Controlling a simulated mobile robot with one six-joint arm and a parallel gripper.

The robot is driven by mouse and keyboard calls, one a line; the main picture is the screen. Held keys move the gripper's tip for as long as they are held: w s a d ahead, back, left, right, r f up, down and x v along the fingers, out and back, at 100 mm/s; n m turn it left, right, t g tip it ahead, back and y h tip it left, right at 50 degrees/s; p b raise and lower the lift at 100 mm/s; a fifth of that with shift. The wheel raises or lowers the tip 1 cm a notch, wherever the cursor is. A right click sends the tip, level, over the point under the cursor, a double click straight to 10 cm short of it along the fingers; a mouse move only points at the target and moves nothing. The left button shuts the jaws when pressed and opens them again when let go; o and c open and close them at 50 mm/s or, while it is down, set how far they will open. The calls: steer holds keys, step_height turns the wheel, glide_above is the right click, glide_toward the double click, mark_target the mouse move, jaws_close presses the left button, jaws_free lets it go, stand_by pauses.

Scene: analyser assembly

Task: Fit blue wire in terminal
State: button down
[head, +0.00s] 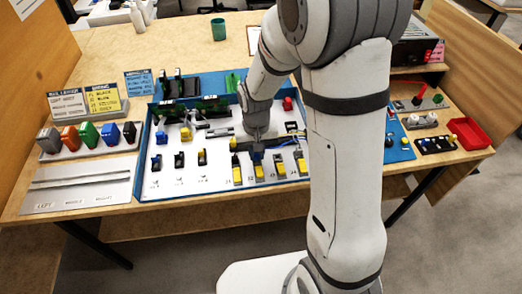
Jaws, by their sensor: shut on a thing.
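My gripper (257,138) points down over the white board inside the blue-rimmed tray, just behind a row of yellow-and-black terminals. It is shut on the blue wire (288,143), which runs off to the right of the fingers. The fingertips are small and dark here, so the grip itself is hard to make out. The row holds several terminals, among them ones at the left (237,174), below the gripper (258,171), and further right (279,166) and (301,163). I cannot tell whether the wire's end touches a terminal.
Small black parts (180,160) stand left on the board. Coloured blocks (85,136) and a grey tray (80,184) lie further left. A red bin (469,133) and a switch panel (436,145) are at the right. A green cup (218,30) stands at the back. My arm hides part of the table.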

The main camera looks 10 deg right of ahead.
steer(key=shift+f, duration=0.2)
steer(key=c, duration=1.3)
jaws_free()
steer(key=shift+o, duration=0.3)
steer(key=shift+o, duration=1.2)
steer(key=shift+r, duration=0.1)
steer(key=shift+r+p, duration=2.5)
steer(key=shift+r, duration=0.95)
